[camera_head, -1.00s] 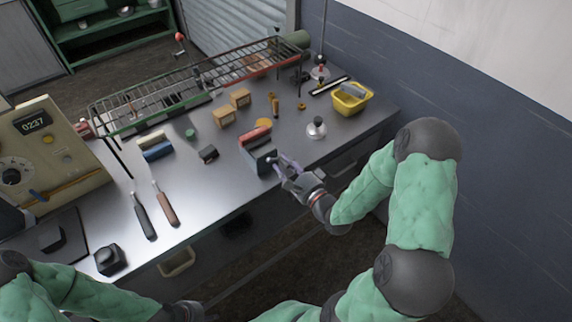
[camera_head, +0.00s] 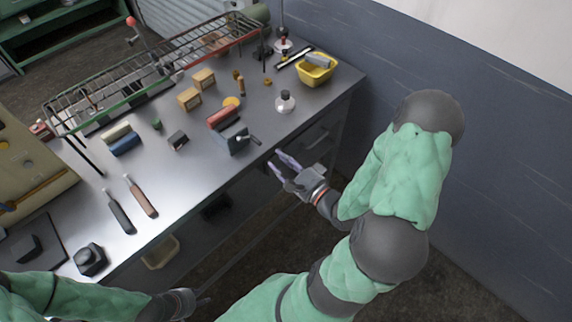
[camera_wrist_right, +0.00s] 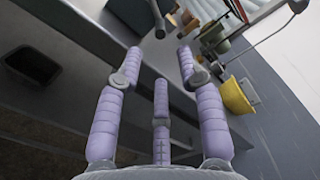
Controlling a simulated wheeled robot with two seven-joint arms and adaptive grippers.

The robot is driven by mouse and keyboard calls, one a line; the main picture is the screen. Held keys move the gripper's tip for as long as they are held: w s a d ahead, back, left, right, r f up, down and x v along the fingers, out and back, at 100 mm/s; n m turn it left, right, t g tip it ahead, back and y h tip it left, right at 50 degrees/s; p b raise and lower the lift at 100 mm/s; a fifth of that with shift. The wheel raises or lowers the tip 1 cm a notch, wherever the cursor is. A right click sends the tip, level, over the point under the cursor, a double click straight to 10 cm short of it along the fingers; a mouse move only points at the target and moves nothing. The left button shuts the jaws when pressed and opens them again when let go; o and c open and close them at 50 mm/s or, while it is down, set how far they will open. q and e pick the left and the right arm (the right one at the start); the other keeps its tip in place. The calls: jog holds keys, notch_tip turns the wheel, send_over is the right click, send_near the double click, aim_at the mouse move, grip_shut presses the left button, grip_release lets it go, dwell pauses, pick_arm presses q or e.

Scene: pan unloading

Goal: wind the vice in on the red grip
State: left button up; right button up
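The grey vice (camera_head: 237,144) stands at the front edge of the workbench, with a short crank handle (camera_head: 256,141) on its front. The red grip (camera_head: 222,117) lies at the rear of the vice; I cannot tell whether the jaws touch it. My right gripper (camera_head: 282,160) is off the bench's front edge, apart from the handle, with fingers spread and nothing between them. In the right wrist view its fingers (camera_wrist_right: 158,62) are open, and the vice's handle (camera_wrist_right: 159,32) shows beyond them. My left gripper (camera_head: 203,300) is low in front of the bench, its fingers barely visible.
A yellow tub (camera_head: 316,70) stands at the back right; it also shows in the right wrist view (camera_wrist_right: 236,97). A silver-grey weight (camera_head: 285,102) stands right of the vice. Two handled tools (camera_head: 130,205), a blue block (camera_head: 124,144) and small boxes lie left. A wire rack runs behind.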

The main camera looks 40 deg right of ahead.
jog(key=shift+s, duration=0.9)
jog(key=w+a+f+n+g+y, duration=0.15)
jog(key=a+f+n+g, duration=0.3)
jog(key=f, duration=0.45)
jog(key=w+a+f+n+g+y, duration=0.1)
jog(key=w+a+f+n+g, duration=0.3)
jog(key=f, duration=0.6)
jog(key=s+a+f+n+g, duration=0.8)
jog(key=s+a+f+g, duration=0.1)
jog(key=a, duration=0.4)
jog(key=shift+s+a+f+n, duration=0.3)
jog(key=shift+s+f, duration=0.35)
jog(key=shift+s, duration=0.6)
jog(key=shift+d, duration=0.1)
